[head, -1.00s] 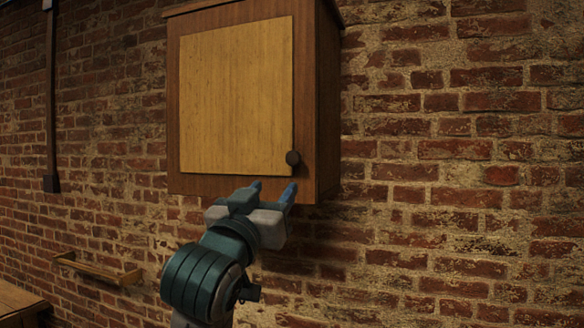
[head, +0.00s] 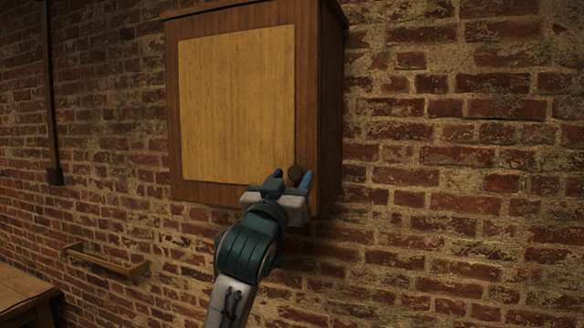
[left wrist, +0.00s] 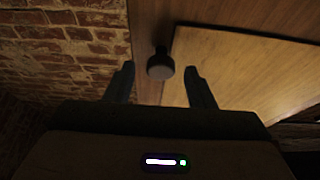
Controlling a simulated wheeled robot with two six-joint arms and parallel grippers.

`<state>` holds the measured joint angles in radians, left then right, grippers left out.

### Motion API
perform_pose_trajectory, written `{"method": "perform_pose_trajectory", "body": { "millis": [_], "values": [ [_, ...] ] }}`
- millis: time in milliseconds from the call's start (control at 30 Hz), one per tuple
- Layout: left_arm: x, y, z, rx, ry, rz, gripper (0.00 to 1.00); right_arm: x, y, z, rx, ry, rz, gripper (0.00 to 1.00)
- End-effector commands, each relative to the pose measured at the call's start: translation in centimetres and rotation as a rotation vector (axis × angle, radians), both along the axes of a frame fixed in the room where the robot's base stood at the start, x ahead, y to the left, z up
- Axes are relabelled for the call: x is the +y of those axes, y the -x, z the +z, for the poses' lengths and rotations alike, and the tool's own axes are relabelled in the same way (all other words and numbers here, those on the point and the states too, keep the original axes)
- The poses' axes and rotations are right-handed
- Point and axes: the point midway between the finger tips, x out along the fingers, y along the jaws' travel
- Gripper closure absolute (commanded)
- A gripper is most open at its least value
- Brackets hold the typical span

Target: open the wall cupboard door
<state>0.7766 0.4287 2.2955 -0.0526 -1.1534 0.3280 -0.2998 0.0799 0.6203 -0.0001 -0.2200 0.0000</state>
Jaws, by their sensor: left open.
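The wall cupboard (head: 332,110) hangs on the brick wall, with a dark wood body. Its lighter yellow-brown door (head: 235,100) is shut. A dark round knob (head: 295,172) sits at the door's lower right corner; in the left wrist view the knob (left wrist: 160,65) shows between the two fingers. My left gripper (head: 290,181) is open just below and in front of the knob, its blue fingertips on either side of it in the picture. In the left wrist view the left gripper (left wrist: 160,82) shows no contact with the knob. My right gripper is not in view.
A brick wall (head: 450,150) fills the background, clear to the right of the cupboard. A small wooden rail (head: 105,262) is fixed low on the wall at left. A wooden table (head: 22,292) shows at the lower left corner. A dark pipe (head: 49,90) runs down the wall at left.

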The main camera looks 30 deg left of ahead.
Motion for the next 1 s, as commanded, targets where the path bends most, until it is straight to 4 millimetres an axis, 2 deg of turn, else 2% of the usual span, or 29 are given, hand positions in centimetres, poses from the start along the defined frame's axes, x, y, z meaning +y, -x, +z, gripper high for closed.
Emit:
{"method": "perform_pose_trajectory", "body": {
  "millis": [367,467,633,1000],
  "values": [
    [0.15,-0.63,0.21,0.0,0.0,0.0,0.51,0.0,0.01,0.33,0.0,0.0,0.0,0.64],
    [0.15,-0.62,0.22,0.0,0.0,0.0,0.66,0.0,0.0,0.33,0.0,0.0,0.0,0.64],
    [0.15,-0.61,0.23,-0.001,0.0,0.0,1.0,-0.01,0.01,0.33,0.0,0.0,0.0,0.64],
    [0.76,-0.4,0.04,-0.001,-0.003,-0.007,1.0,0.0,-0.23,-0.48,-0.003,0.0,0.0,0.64]
  ]
}}
